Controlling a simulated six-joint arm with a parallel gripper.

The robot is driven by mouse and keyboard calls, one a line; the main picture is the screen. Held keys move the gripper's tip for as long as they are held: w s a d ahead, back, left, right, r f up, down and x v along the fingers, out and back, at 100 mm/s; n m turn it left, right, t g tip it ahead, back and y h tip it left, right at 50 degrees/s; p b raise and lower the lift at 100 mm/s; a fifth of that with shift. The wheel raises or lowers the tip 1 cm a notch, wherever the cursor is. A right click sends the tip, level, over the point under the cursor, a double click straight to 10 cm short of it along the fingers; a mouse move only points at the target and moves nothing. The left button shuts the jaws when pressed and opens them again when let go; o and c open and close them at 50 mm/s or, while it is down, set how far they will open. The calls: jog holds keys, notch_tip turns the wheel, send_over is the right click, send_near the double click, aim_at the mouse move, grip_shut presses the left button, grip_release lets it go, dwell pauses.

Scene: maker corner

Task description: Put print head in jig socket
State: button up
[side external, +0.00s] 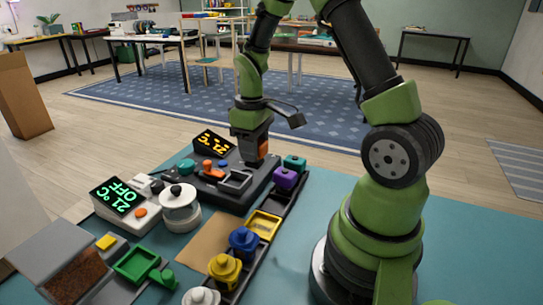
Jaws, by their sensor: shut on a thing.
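My gripper (251,146) points down above the dark grey station (262,183) at the centre. It is shut on a small block with an orange face (263,149), which I take to be the print head. The fingers and the arm hide most of it. The dark station has an orange-lit display (213,142), an orange knob and a pale open frame (235,181). I cannot tell which part of it is the jig socket, nor whether the held block touches the station.
A dark rack (271,212) beside the station holds teal, purple, yellow, blue and white pieces. To the left stand a white unit with a green display (118,197), a round white pot (180,210) and a green tray (136,264). The teal mat (310,255) is clear to the right.

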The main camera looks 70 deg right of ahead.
jog(key=shift+n, duration=0.5)
jog(key=shift+w+a+f, duration=0.15)
jog(key=shift+w+f, duration=1.15)
jog(key=shift+f, duration=0.3)
jog(key=shift+w+a+f, duration=0.1)
jog(key=shift+w+f, duration=1.15)
jog(key=shift+f, duration=0.3)
jog(key=shift+f, duration=0.4)
jog(key=o, duration=1.1)
jog(key=shift+f, duration=0.1)
jog(key=shift+c, duration=0.2)
notch_tip(320, 180, up, 7)
